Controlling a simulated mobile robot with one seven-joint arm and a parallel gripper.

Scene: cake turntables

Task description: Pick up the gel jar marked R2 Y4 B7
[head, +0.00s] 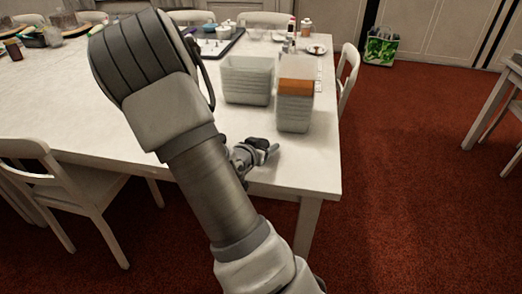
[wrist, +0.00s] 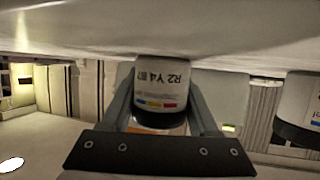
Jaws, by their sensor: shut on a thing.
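The gel jar marked R2 Y4 B7 (wrist: 163,82) shows in the wrist view between my two fingers. It is white, with dark lettering upside down in the picture and small blue, yellow and red colour patches. My gripper (wrist: 162,98) is shut on it, one finger on each side. The jar's end meets the edge of the white tabletop (wrist: 160,25) in this view; I cannot tell if it touches. In the head view my gripper (head: 250,157) is low over the table's near right part, and the jar cannot be made out clearly there.
Another white jar with a dark lid (wrist: 298,108) is at the right of the wrist view. A pale bin (head: 247,82) and a second bin with an orange top (head: 295,105) stand just beyond my gripper. A chair (head: 348,75) stands at the table's right edge.

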